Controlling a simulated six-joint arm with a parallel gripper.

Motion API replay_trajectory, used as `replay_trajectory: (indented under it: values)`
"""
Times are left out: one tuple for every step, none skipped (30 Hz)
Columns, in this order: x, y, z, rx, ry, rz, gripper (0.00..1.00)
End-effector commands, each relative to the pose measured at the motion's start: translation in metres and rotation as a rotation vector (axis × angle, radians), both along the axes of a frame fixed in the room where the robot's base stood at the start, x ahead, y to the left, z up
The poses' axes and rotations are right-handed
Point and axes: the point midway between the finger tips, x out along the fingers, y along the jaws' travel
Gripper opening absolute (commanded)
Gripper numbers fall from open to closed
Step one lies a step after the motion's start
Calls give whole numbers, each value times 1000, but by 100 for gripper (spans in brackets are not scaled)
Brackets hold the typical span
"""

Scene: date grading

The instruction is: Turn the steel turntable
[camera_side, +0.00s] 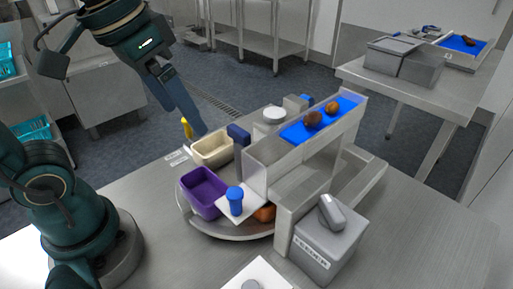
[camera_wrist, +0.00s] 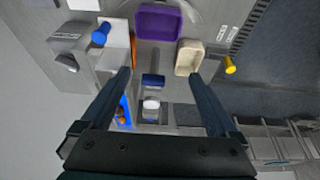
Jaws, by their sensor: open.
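The steel turntable (camera_side: 225,232) is a round disc on the bench, its front rim showing below the bins. It carries a purple bin (camera_side: 203,193), a cream bin (camera_side: 212,150) and an orange bin (camera_side: 264,213), mostly hidden under a white plate. A dark blue block (camera_side: 239,134) stands upright beside the cream bin. My gripper (camera_side: 203,131) is above and behind the cream bin in the side view, pointing down, apart from everything. In the wrist view my gripper (camera_wrist: 161,76) is open and empty, with the blue block (camera_wrist: 153,80) beyond and between the fingers.
A steel chute with a blue belt (camera_side: 340,108) holding brown dates stands right of the turntable. A blue knob (camera_side: 235,200) sits on the white plate. A yellow peg (camera_side: 187,128) stands behind the cream bin. A grey labelled box (camera_side: 325,245) stands front right.

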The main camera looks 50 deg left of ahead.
Motion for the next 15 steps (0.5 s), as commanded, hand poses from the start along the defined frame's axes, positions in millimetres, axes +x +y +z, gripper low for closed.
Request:
replay_trajectory:
  values:
    - [11, -1, 6, 0, 34, 0, 95]
    - [16, -1, 9, -1, 54, 0, 95]
    - [24, -1, 12, -1, 79, -1, 95]
    - [29, -2, 14, -1, 97, -1, 95]
    - [35, -2, 15, -1, 116, -1, 95]
    - [43, -3, 15, -1, 141, -1, 95]
    - [49, -3, 15, -1, 159, -2, 95]
    - [55, -3, 15, -1, 178, -2, 95]
    - [62, -4, 13, 0, 202, -3, 95]
    - [68, -5, 11, 0, 217, -3, 95]
    - [73, -5, 9, 0, 233, -4, 95]
    - [79, -6, 6, 1, 252, -4, 95]
    - [83, -6, 3, 1, 265, -5, 95]
    - [87, -6, 0, 2, 277, -6, 95]
    - [92, -7, -4, 2, 289, -7, 95]
